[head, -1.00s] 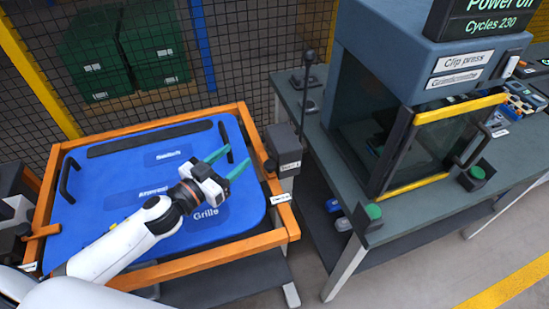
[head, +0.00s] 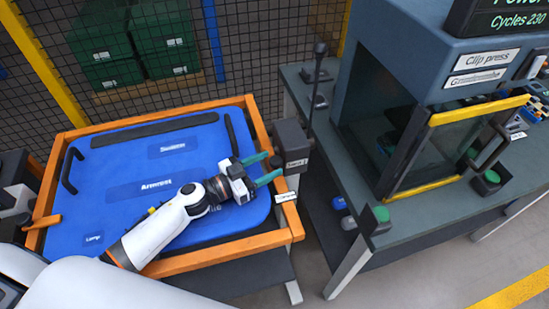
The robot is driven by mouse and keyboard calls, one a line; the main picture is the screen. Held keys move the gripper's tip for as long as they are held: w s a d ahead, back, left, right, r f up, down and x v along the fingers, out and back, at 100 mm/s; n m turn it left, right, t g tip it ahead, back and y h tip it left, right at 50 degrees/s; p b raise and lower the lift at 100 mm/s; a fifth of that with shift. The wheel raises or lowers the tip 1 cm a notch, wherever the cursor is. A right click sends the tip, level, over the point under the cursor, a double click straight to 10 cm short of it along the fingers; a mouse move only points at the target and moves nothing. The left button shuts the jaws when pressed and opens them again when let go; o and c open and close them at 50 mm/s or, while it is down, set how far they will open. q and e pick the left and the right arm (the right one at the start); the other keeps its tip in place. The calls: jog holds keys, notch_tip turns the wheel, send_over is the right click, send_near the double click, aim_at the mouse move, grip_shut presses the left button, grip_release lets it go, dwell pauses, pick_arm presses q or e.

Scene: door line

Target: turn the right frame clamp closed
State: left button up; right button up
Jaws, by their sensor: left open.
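The blue door panel (head: 110,190) lies in an orange frame (head: 220,243). The right frame clamp is not clearly visible; a small dark part (head: 276,160) shows on the right rail at my left gripper's fingertips, and I cannot tell whether it is the clamp or how it is turned. A white label (head: 285,197) sits on that rail just below. My left gripper (head: 274,164) is open, its two teal fingers pointing right over the right rail around or above the dark part; contact cannot be told. My right gripper is not in view.
A grey box (head: 291,140) with a label stands just right of the fingertips. A thin dark post (head: 316,75) rises behind it. The press bench (head: 425,220) is to the right, with a narrow gap between. A mesh fence (head: 255,70) closes off the back.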

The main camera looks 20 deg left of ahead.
aim_at(273, 157)
pick_arm(q)
jog(key=shift+x, duration=1.45)
jog(key=shift+c, duration=0.3)
grip_shut()
